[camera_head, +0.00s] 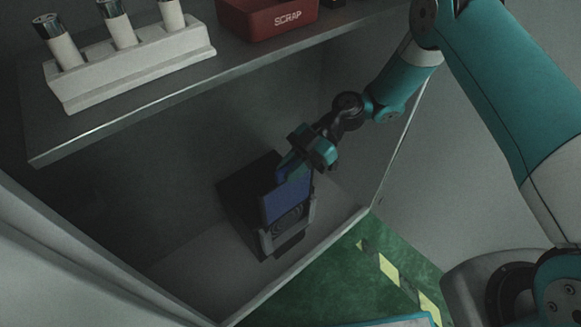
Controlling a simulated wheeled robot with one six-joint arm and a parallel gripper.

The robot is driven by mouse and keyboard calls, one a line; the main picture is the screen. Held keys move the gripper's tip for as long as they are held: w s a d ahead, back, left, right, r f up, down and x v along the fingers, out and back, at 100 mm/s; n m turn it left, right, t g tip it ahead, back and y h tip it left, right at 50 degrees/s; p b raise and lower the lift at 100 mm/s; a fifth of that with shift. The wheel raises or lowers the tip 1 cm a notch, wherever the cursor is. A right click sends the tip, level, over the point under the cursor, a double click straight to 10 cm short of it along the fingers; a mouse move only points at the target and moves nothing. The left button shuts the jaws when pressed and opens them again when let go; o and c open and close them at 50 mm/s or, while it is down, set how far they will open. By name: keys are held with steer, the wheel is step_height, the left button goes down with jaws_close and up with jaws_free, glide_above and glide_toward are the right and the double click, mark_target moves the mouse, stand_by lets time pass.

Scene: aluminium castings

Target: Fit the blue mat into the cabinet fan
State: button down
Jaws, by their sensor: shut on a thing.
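The blue mat (287,198) is a flat upright panel inside the open cabinet. My gripper (297,166) is shut on its upper edge. The cabinet fan (290,222) is set in the front of a dark box (238,196) on the cabinet floor, with a light grey frame (267,244) around it. The mat is at the top of this frame and covers the upper part of the fan; the lower part shows below it. I cannot tell how far the mat sits inside the frame. My gripper hides part of the mat's top.
A metal shelf (130,128) hangs above, with a white rack (140,68) of several cylinders and a red SCRAP bin (268,18). The cabinet floor (185,268) left of the box is clear. The cabinet's front edge (318,255) borders a green floor (340,282) with yellow marks.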

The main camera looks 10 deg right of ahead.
mark_target(290, 202)
steer(key=shift+f+b, duration=4.95)
steer(key=shift+f, duration=1.55)
steer(key=c, duration=1.1)
jaws_free()
steer(key=shift+o, duration=0.2)
step_height(290, 202, up, 20)
steer(key=p, duration=0.5)
